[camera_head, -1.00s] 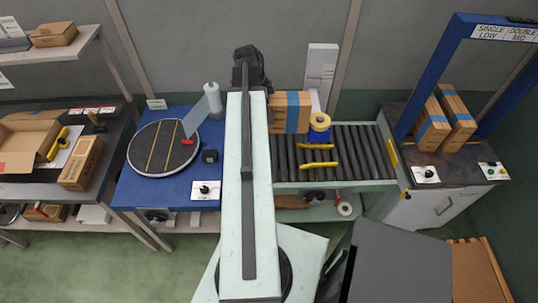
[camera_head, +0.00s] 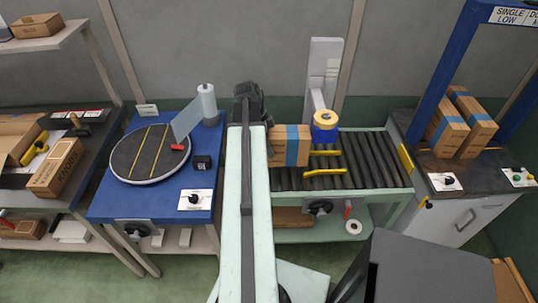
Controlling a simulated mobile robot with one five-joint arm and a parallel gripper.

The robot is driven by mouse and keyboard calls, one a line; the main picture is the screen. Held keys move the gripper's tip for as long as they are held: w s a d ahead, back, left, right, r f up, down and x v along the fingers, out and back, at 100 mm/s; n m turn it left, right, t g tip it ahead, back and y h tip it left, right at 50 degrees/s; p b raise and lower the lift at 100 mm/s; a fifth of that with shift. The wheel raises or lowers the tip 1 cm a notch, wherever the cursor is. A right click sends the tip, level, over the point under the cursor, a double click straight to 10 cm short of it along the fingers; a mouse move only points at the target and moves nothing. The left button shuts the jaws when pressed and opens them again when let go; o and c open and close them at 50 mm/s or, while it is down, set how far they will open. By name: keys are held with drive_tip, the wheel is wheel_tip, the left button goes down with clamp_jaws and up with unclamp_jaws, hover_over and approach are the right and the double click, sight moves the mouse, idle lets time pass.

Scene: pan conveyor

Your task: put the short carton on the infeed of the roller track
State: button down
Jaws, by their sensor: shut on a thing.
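A brown carton with a blue band (camera_head: 291,147) is at the left part of the roller track (camera_head: 375,160), just right of my arm. My dark gripper (camera_head: 250,103) is at the far end of my pale arm and shut, apparently on this carton. Its fingers and the carton's left side are hidden behind the arm. The carton looks upright, over the rollers; I cannot tell whether it touches them. The track's left end is also hidden by my arm.
Yellow pieces (camera_head: 325,172) lie across the rollers. Two blue-banded cartons (camera_head: 446,130) stand under the blue arch at right. A blue table with a round turntable (camera_head: 150,152) is at left. The right rollers are clear.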

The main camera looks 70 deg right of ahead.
wheel_tip(320, 180, down, 4)
drive_tip(key=b, duration=0.2)
drive_tip(key=shift+r+b, duration=0.15)
drive_tip(key=shift+b, duration=0.15)
drive_tip(key=shift+r, duration=0.2)
drive_tip(key=shift+c, duration=0.7)
unclamp_jaws()
drive_tip(key=p+v, duration=1.2)
drive_tip(key=shift+r, duration=0.1)
drive_tip(key=shift+w+a, duration=0.1)
